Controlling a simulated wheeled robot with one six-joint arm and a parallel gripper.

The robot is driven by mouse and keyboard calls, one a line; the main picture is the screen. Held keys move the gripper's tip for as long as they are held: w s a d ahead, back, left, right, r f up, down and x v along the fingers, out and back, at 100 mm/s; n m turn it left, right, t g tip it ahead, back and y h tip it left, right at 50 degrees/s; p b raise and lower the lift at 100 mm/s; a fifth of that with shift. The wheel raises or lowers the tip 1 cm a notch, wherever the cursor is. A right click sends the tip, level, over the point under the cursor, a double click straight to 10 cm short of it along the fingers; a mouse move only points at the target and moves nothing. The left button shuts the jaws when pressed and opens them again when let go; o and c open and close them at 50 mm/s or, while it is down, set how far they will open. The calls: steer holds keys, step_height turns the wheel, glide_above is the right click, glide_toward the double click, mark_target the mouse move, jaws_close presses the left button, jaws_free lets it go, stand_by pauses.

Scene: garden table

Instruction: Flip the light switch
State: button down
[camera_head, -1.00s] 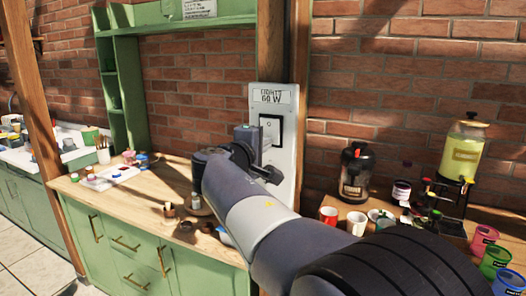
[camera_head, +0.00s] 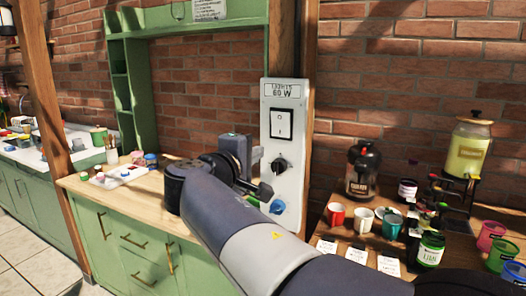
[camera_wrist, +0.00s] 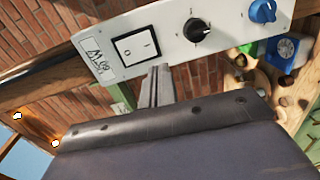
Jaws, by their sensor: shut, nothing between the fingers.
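The light switch (camera_head: 282,125) is a white rocker in a black frame on a tall white panel (camera_head: 296,190) labelled "LIGHTS 60 W". In the wrist view the rocker (camera_wrist: 136,47) shows "O" and "I" marks and looks unobstructed. My gripper (camera_head: 258,158) is left of and below the rocker in the head view. In the wrist view its closed fingers (camera_wrist: 160,72) point at the panel, just below the rocker's edge. They hold nothing. I cannot tell whether the fingertips touch the panel, nor which side of the rocker is pressed.
A black knob (camera_head: 281,164) and a blue knob (camera_head: 278,206) sit lower on the panel. A green cabinet with a wooden counter (camera_head: 135,196) stands left. A right-hand table holds mugs (camera_head: 364,218), jars and a yellow drink dispenser (camera_head: 467,148).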

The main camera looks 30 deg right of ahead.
steer(key=shift+f+v, duration=0.2)
steer(key=shift+v, duration=0.7)
steer(key=shift+f+v, duration=0.15)
steer(key=shift+v, duration=0.7)
